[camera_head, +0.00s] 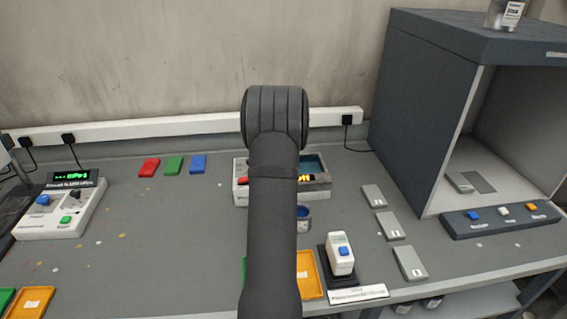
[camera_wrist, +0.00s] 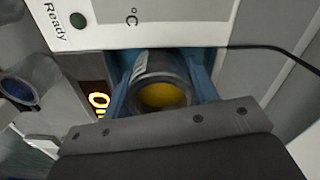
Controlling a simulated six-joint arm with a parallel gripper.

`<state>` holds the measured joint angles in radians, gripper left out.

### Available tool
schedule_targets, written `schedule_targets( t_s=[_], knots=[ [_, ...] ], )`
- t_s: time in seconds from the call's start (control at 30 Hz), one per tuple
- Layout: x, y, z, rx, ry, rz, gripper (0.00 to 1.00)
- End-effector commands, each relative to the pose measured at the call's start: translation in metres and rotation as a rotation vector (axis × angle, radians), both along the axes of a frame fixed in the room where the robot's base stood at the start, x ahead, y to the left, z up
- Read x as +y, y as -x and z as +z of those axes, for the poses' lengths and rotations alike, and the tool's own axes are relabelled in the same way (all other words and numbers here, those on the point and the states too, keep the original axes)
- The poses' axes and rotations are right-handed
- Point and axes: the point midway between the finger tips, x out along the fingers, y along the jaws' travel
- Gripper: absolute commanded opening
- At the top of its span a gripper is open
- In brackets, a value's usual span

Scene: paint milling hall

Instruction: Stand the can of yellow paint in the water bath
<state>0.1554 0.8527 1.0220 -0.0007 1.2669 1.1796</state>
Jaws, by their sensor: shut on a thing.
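In the wrist view my gripper (camera_wrist: 162,88) is shut on the can of yellow paint (camera_wrist: 163,96). The can is open at the top, with yellow paint inside and a pale label strip on its wall. The can is over or inside the blue-walled opening of the water bath (camera_wrist: 185,20); I cannot tell whether its base touches the bottom. In the head view the water bath (camera_head: 318,187) is a white box with a teal basin and a lit orange display, partly behind my arm. My arm hides my gripper and the yellow can there.
A can of blue paint (camera_head: 303,214) stands in front of the bath; it also shows in the wrist view (camera_wrist: 20,88). A labelled device (camera_head: 340,254), grey plates (camera_head: 388,226) and a grey booth (camera_head: 415,110) are at right. The bench's left middle is mostly clear.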

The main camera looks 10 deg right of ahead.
Motion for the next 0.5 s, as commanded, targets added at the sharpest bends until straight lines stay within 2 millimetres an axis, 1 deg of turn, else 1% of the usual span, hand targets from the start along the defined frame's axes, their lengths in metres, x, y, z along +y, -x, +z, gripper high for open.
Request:
schedule_targets(
  t_s=[0.5],
  knots=[
    [-0.0001, -0.0002, -0.0102, -0.001, 0.0, 0.0, 0.27]
  ],
)
